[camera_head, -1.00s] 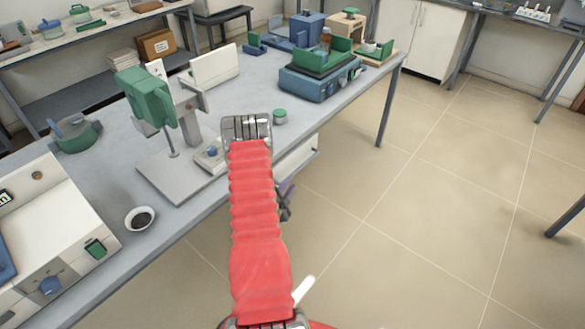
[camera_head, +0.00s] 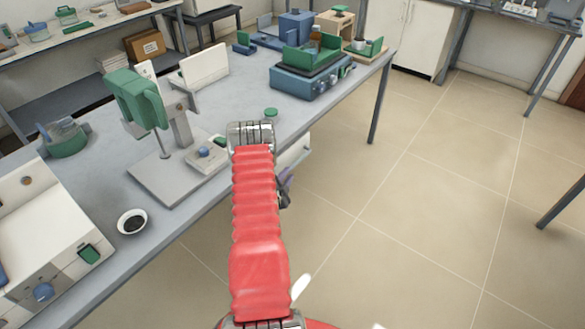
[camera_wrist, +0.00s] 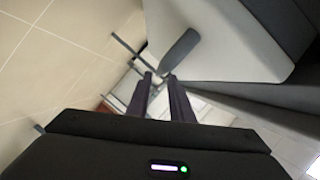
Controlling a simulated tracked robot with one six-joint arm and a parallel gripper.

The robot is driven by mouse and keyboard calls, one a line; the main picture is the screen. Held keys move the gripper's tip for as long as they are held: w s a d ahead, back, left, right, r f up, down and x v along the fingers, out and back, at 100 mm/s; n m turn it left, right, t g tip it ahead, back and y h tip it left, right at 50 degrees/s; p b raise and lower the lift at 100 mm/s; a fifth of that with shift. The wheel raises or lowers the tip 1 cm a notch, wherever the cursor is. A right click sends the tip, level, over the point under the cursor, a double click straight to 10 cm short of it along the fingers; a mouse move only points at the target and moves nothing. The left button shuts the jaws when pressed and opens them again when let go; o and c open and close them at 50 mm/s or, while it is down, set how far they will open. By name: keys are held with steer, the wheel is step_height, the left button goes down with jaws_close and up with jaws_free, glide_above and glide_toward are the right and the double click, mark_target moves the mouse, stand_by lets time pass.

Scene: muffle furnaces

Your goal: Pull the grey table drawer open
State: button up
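The grey table (camera_head: 235,98) runs diagonally through the head view. Below its front edge, just right of my red arm, a pale drawer-like front (camera_head: 294,151) shows in part; my arm hides the rest. My gripper (camera_head: 286,186) is small and dark below the table edge, close to that front in the picture; whether it touches cannot be told. In the wrist view my gripper (camera_wrist: 160,77) has its two dark fingers apart with a gap between them and nothing clearly held.
A blue hotplate (camera_head: 308,82), a stand with a pale base (camera_head: 165,185), a small black-filled dish (camera_head: 132,222) and a white furnace (camera_head: 35,225) are on the table. A table leg (camera_head: 376,108) stands at the right end. Tiled floor (camera_head: 430,190) is open at right.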

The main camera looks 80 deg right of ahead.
mark_target(293, 166)
steer(key=shift+x, duration=3.45)
steer(key=shift+c, duration=0.7)
steer(key=shift+s, duration=0.1)
jaws_close()
